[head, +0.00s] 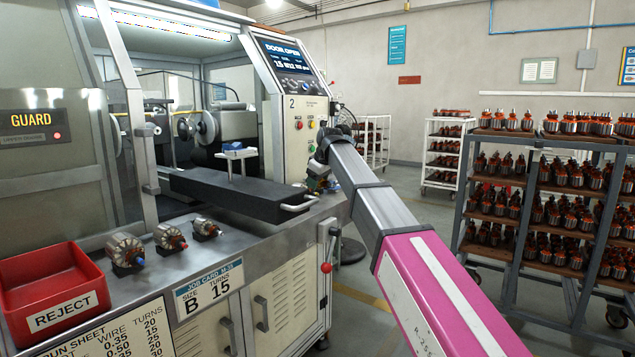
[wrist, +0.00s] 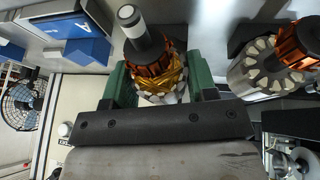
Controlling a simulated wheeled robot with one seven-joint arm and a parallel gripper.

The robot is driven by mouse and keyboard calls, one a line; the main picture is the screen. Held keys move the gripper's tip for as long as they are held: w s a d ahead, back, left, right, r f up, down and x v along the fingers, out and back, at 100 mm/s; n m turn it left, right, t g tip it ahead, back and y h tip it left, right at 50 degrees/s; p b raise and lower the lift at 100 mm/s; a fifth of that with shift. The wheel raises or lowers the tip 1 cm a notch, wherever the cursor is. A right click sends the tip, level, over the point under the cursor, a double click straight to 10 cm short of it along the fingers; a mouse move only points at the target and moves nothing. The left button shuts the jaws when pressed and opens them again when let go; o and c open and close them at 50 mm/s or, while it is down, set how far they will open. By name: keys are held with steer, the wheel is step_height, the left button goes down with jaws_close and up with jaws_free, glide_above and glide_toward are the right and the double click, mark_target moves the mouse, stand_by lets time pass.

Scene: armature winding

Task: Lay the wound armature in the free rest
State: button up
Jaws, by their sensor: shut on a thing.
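My gripper (wrist: 160,72) is shut on the wound armature (wrist: 162,82), which has bright copper windings, a pale slotted core and a dark shaft with a white end. The green fingers press it from both sides. In the head view my gripper sits at the far end of my arm, by the machine's right front, mostly hidden. An empty-looking blue block (wrist: 88,46) stands left of the held armature in the wrist view, beside a blue plate (wrist: 62,26) lettered A. I cannot tell for sure that it is the free rest.
A second armature (wrist: 258,75) lies close on the right in the wrist view. Armatures (head: 125,252) lie along the bench front near the red reject bin (head: 50,290). A loaded rack (head: 535,200) stands right.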

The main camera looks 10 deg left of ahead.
steer(key=shift+s+d+f, duration=0.15)
steer(key=shift+s+f, duration=0.1)
steer(key=shift+f, duration=0.3)
steer(key=shift+s+d+f, duration=0.15)
steer(key=shift+s+f, duration=0.05)
steer(key=shift+f, duration=0.3)
steer(key=o, duration=1)
steer(key=shift+o, duration=1.1)
steer(key=w+a+v, duration=0.1)
steer(key=v, duration=1.1)
steer(key=shift+r, duration=0.5)
steer(key=shift+w, duration=0.1)
